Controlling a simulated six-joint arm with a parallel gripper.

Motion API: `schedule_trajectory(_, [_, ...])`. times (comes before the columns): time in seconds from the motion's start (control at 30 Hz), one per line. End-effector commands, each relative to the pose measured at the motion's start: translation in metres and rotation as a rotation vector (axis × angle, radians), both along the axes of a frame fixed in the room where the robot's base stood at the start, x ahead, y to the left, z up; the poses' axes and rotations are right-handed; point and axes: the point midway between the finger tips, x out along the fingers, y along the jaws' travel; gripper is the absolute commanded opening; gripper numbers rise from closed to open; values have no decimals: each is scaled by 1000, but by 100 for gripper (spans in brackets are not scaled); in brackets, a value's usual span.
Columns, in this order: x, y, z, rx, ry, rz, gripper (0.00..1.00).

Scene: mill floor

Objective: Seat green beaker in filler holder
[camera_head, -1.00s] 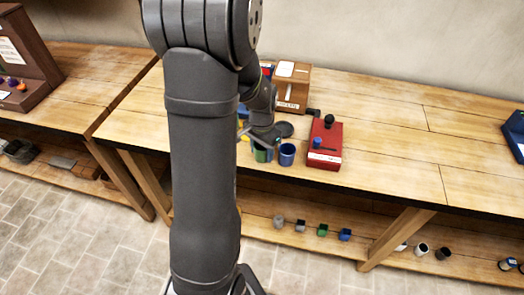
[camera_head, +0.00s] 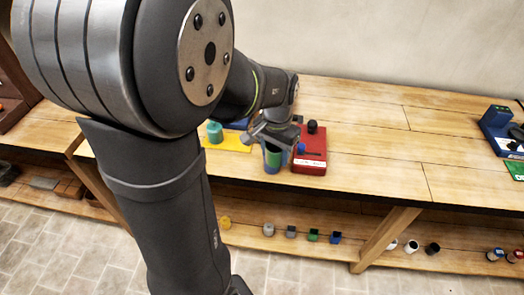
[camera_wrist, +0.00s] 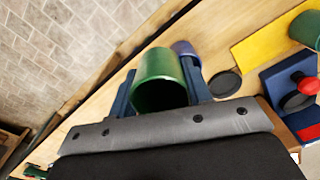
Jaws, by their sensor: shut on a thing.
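My gripper (camera_head: 270,141) is shut on the green beaker (camera_head: 272,157), near the front edge of the bench and just left of a red device. In the wrist view the green beaker (camera_wrist: 160,82) sits between the two blue fingers (camera_wrist: 160,92), its open mouth toward the camera. A blue-purple cup (camera_wrist: 185,48) shows just behind it, partly hidden. I cannot tell whether the beaker touches the bench. A blue device with a red knob (camera_wrist: 304,84) stands to the right in the wrist view. I cannot make out which part is the filler holder.
The red device (camera_head: 311,153) with a black knob stands close right of my gripper. A yellow mat (camera_head: 236,143) carries a teal cylinder (camera_head: 214,131). A dark round disc (camera_wrist: 225,84) lies near the beaker.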

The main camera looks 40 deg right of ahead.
Motion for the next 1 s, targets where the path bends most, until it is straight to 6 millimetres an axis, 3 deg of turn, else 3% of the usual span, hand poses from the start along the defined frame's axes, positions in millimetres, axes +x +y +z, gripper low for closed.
schedule_trajectory(0.13, [-10, -5, 7, 0, 0, -5, 19])
schedule_trajectory(0.27, [-1, -15, 8, 1, 0, -29, 19])
schedule_trajectory(0.37, [19, -29, 6, 2, 1, -75, 19])
schedule_trajectory(0.7, [113, -77, -13, 1, 0, -293, 19])
schedule_trajectory(0.83, [139, -86, -20, 0, 0, -352, 19])
schedule_trajectory(1.0, [154, -92, -25, 0, 0, -393, 19])
